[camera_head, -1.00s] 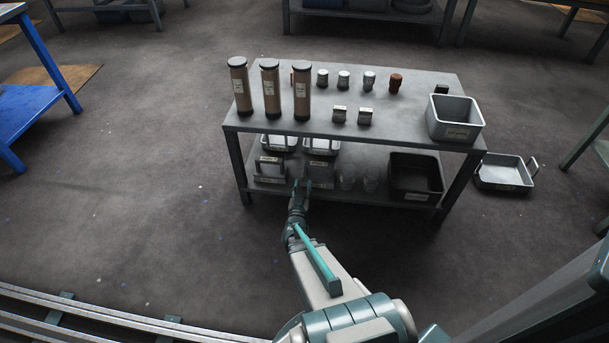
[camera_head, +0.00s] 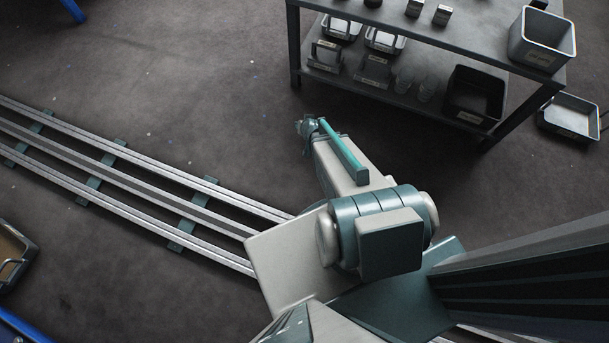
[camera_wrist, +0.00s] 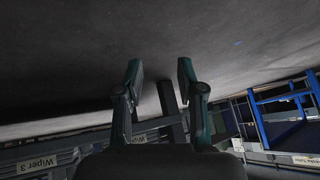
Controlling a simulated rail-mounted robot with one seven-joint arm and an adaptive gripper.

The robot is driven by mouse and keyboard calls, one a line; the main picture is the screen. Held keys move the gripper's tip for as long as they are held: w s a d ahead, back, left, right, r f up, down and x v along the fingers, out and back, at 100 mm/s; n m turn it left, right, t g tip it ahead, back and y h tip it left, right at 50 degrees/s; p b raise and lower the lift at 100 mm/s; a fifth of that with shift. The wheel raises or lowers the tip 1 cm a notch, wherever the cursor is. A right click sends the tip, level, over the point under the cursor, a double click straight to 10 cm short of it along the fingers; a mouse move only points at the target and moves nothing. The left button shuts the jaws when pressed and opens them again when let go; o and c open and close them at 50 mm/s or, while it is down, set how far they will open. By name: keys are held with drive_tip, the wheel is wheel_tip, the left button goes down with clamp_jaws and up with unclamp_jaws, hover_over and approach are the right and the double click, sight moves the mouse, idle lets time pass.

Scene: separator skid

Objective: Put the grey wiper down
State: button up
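My gripper (camera_wrist: 160,75) shows in the wrist view with its two fingers apart and only background between them, where a dark upright like a table leg stands further off. In the head view my gripper (camera_head: 305,125) is small, in front of the bench and short of its lower shelf. I cannot tell which is the task's wiper. A "Wiper 3" label (camera_wrist: 38,163) shows in the wrist view.
The grey bench (camera_head: 460,45) carries a grey bin (camera_head: 543,55) on top. On its lower shelf are pale trays, clear cups and a dark bin (camera_head: 474,97). A tray (camera_head: 570,122) lies on the floor at right. Rails (camera_head: 140,165) cross the left; floor between is clear.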

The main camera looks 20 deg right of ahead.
drive_tip(key=s+a+g, duration=0.1)
drive_tip(key=s+a, duration=0.1)
drive_tip(key=s+a+g+y, duration=0.1)
drive_tip(key=s+a, duration=0.1)
drive_tip(key=s+a+f+n+g+y, duration=0.1)
drive_tip(key=s+a+g, duration=0.1)
drive_tip(key=s+a, duration=0.1)
drive_tip(key=s+a+g, duration=0.1)
drive_tip(key=s, duration=0.1)
drive_tip(key=s+a+g+y, duration=0.1)
drive_tip(key=s+g, duration=0.1)
drive_tip(key=s, duration=0.1)
drive_tip(key=s+a+r+g, duration=0.1)
drive_tip(key=s+a, duration=0.1)
drive_tip(key=s, duration=0.1)
drive_tip(key=shift+s+a+r+n+y, duration=0.1)
drive_tip(key=shift+n+y, duration=0.2)
drive_tip(key=shift+n, duration=0.1)
drive_tip(key=s+a+r+g, duration=0.2)
drive_tip(key=s+r+g, duration=0.7)
drive_tip(key=s, duration=0.6)
drive_tip(key=shift+a+r+n+h, duration=0.15)
drive_tip(key=shift+r+n+h, duration=0.25)
drive_tip(key=shift+r, duration=0.1)
drive_tip(key=shift+f, duration=0.1)
